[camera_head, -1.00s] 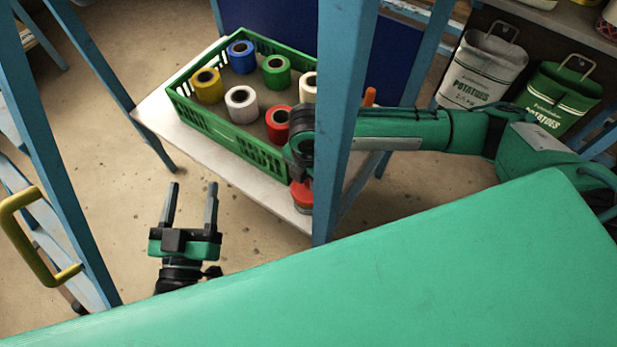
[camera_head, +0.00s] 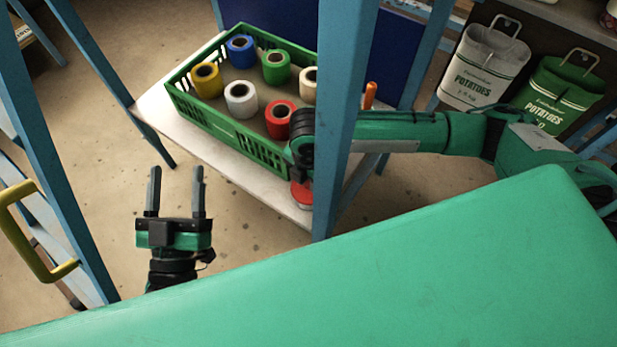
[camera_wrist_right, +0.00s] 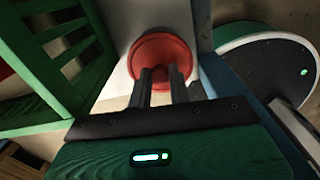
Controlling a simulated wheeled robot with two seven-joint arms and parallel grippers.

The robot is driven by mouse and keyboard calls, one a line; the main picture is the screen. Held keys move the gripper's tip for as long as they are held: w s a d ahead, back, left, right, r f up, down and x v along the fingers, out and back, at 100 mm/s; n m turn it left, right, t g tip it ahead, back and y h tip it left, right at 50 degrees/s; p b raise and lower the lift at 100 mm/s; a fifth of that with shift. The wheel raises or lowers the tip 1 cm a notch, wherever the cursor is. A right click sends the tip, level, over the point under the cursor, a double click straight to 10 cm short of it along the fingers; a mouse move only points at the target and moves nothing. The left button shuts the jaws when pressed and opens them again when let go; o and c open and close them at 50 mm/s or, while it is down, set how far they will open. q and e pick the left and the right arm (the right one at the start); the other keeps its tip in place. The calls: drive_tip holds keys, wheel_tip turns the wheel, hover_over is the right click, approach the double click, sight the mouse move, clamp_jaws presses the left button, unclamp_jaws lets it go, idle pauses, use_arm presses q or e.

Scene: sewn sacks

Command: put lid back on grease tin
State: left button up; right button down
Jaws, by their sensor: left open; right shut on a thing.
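A round red piece (camera_wrist_right: 163,50), which looks like the grease tin's lid, is at the fingertips of my right gripper (camera_wrist_right: 164,76) in the right wrist view. That gripper is shut on it. In the head view the red piece (camera_head: 301,194) shows low beside the blue post, at the table's near corner. My right gripper's fingers are mostly hidden there by the wrist and post. I cannot tell whether the tin is under the red piece. My left gripper (camera_head: 175,188) is open and empty, over the floor left of the table.
A green crate (camera_head: 215,127) with several coloured rolls stands on the pale table (camera_head: 150,108), close to the red piece. A blue post (camera_head: 342,120) rises right beside my right wrist. An orange upright thing (camera_head: 370,95) shows behind it. Potato sacks (camera_head: 484,68) hang at right.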

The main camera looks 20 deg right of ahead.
drive_tip(key=p, duration=0.2)
drive_tip(key=shift+r+p, duration=0.1)
drive_tip(key=shift+p, duration=0.2)
idle(1.7)
drive_tip(key=shift+f+p, duration=0.2)
drive_tip(key=shift+p, duration=0.45)
idle(0.8)
drive_tip(key=shift+p, duration=0.65)
idle(0.4)
drive_tip(key=c, duration=0.7)
unclamp_jaws()
drive_tip(key=shift+c, duration=0.2)
wheel_tip(320, 180, up, 7)
drive_tip(key=p, duration=0.8)
drive_tip(key=shift+p, duration=0.4)
